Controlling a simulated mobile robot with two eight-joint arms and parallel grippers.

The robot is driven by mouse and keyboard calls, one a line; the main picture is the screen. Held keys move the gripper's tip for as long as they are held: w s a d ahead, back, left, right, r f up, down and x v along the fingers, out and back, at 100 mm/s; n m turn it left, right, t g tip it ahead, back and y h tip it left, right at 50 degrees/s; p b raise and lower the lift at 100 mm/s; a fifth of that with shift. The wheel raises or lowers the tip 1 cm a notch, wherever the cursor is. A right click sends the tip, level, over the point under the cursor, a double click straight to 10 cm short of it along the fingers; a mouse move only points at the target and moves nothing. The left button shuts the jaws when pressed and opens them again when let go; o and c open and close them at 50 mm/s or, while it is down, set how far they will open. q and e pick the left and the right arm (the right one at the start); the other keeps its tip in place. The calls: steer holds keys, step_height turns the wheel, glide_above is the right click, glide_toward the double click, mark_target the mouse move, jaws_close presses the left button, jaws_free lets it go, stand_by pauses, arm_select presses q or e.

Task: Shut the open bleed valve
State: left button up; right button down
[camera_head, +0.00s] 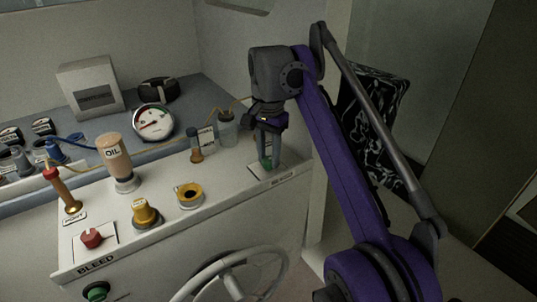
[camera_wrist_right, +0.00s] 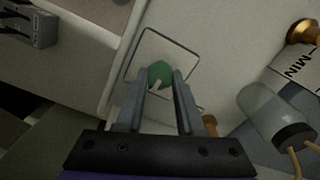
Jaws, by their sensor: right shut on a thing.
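A green valve knob (camera_head: 266,164) stands on a pale square plate (camera_head: 255,170) at the right end of the white counter. My right gripper (camera_head: 268,154) points down over it, its fingers shut on the knob. In the right wrist view the green knob (camera_wrist_right: 159,73) shows between the two fingertips, with a light mark on it; the plate (camera_wrist_right: 184,62) has a dark outline. A red knob (camera_head: 92,238) sits on another plate at the left, above the word BLEED (camera_head: 97,264). My left gripper is not in view.
On the counter stand an OIL bottle (camera_head: 114,160), a brass piece with a red top (camera_head: 62,190), yellow fittings (camera_head: 145,213) and a clear jar (camera_head: 227,130). A gauge (camera_head: 152,122) is behind. A steering wheel (camera_head: 232,280) and a green button (camera_head: 97,291) are in front.

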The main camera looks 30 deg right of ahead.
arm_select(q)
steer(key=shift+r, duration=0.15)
arm_select(e)
steer(key=n+p, duration=0.2)
steer(key=n, duration=0.1)
steer(key=shift+r, duration=0.2)
steer(key=n+p, duration=0.2)
steer(key=n, duration=0.3)
steer(key=shift+n+p, duration=0.4)
steer(key=n+p, duration=0.1)
steer(key=n, duration=0.3)
steer(key=shift+n, duration=0.3)
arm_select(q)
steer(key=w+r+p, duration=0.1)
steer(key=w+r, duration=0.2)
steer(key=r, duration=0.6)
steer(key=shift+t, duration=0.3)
arm_select(e)
steer(key=shift+f+n, duration=0.1)
steer(key=shift+n, duration=2.1)
steer(key=c, duration=0.5)
jaws_free()
